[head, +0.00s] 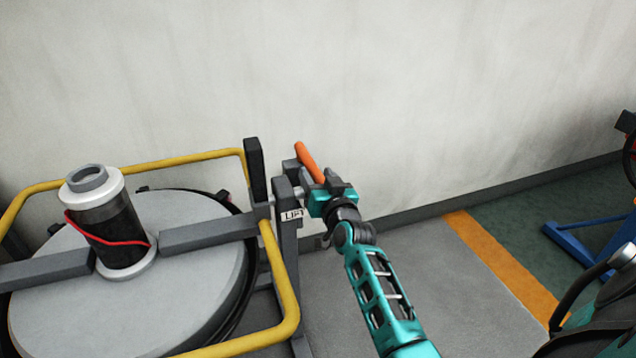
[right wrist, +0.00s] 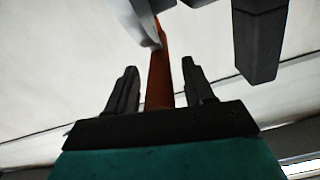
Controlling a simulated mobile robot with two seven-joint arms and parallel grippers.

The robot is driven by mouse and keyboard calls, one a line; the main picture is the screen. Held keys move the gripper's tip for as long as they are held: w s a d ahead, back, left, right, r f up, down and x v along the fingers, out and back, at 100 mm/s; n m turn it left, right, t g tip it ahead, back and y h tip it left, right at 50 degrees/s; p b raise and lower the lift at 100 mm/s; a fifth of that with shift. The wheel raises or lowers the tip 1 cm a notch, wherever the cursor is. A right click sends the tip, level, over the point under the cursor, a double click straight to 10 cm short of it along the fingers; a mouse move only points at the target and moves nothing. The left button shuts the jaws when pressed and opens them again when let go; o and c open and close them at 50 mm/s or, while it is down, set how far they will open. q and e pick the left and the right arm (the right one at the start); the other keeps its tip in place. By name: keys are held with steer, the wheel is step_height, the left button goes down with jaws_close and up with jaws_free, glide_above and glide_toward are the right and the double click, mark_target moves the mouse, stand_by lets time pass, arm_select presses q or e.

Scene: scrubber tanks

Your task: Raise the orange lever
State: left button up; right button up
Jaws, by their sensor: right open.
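The orange lever (head: 308,161) is a short rounded bar, tilted up and to the left, on a dark post (head: 286,238) with a "LIFT" label (head: 292,215). My right gripper (head: 322,188) is at the lever's lower part and hides its lower end in the head view. In the right wrist view, the lever (right wrist: 160,80) shows between the two dark fingers (right wrist: 159,66), with a gap on either side. The right jaws are open. My left gripper is not in view.
A round grey tank lid (head: 190,290) with a capped cylinder (head: 110,225) stands at left, inside a yellow rail (head: 284,280). A pale wall (head: 450,90) is behind the lever. Blue-framed equipment (head: 580,240) stands far right. Grey floor (head: 440,280) lies right of the post.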

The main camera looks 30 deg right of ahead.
jaws_close()
stand_by(0.5)
